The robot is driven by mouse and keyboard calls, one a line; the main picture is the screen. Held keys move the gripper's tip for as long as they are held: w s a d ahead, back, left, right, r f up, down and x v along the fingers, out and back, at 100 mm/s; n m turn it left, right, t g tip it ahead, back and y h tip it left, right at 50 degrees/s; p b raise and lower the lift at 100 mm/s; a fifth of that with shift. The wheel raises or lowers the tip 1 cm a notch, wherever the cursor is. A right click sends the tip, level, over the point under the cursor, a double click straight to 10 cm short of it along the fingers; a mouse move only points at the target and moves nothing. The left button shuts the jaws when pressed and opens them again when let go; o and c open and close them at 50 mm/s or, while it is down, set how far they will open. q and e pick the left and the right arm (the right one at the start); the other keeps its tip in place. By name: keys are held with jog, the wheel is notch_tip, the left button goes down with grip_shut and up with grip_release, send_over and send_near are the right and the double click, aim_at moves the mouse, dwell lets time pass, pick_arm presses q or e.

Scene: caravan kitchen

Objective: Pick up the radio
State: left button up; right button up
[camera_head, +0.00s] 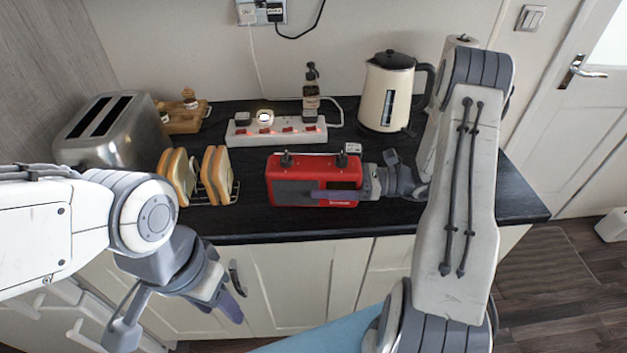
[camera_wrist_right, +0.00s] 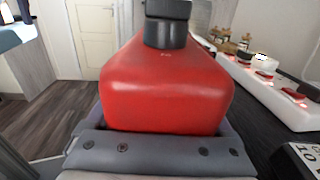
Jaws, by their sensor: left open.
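The red radio (camera_head: 285,168) sits on the black worktop near its front edge, with dark knobs on top and a grey front panel. In the right wrist view the radio (camera_wrist_right: 165,90) fills the space between the fingers, close to the palm. My right gripper (camera_head: 338,194) reaches the radio from its right end, with one finger lying along the front face; the rear finger is hidden in the head view. Both fingers lie against the radio's sides in the wrist view. My left gripper (camera_head: 178,318) is open and empty in front of the cabinets, below worktop height.
A bread rack (camera_head: 235,188) with slices and a toaster (camera_head: 112,135) stand left of the radio. Behind it are a lit power strip (camera_head: 275,133), a bottle (camera_head: 311,90) and a kettle (camera_head: 388,95). A small white block (camera_head: 353,148) lies at the radio's rear right.

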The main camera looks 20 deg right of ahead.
jog(key=c, duration=1)
jog(key=shift+r, duration=0.1)
grip_shut()
jog(key=shift+r, duration=0.15)
